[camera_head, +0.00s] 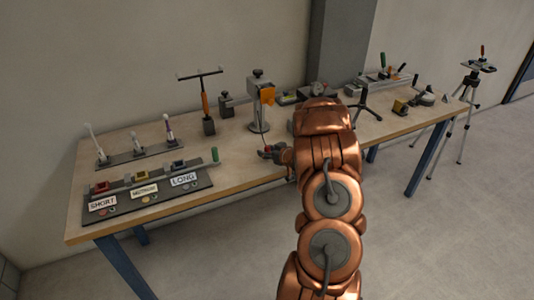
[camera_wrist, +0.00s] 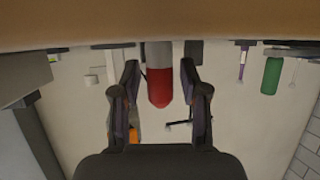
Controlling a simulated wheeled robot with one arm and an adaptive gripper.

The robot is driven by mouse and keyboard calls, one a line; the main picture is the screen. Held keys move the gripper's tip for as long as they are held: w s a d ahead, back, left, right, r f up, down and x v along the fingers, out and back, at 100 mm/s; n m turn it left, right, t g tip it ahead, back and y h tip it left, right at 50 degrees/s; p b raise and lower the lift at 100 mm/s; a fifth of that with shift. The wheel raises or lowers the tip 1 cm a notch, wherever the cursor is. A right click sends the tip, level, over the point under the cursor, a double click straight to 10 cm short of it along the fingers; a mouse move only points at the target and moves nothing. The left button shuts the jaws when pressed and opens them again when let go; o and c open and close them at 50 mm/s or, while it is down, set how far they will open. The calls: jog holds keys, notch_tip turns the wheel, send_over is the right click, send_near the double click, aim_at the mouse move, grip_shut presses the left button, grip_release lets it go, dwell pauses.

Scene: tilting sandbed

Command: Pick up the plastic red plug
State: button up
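The red plug (camera_wrist: 160,90) shows in the wrist view as a rounded red end below a grey cylindrical part. It lies between the two fingers of my gripper (camera_wrist: 160,88), with a visible gap on each side. My gripper is open. In the head view my gripper (camera_head: 268,152) is low at the table's front edge, and a small red spot of the plug (camera_head: 267,148) shows at its fingers. My arm hides much of the area to the right of it.
The wooden table (camera_head: 235,165) carries a dark board (camera_head: 150,205) labelled SHORT, NEUTRAL-like text and LONG at left. A metal stand (camera_head: 258,115) with an orange part stands behind my gripper. A black tripod (camera_head: 363,105) stands to the right. Bare tabletop lies left of my gripper.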

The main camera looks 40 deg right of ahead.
grip_shut()
dwell(0.3)
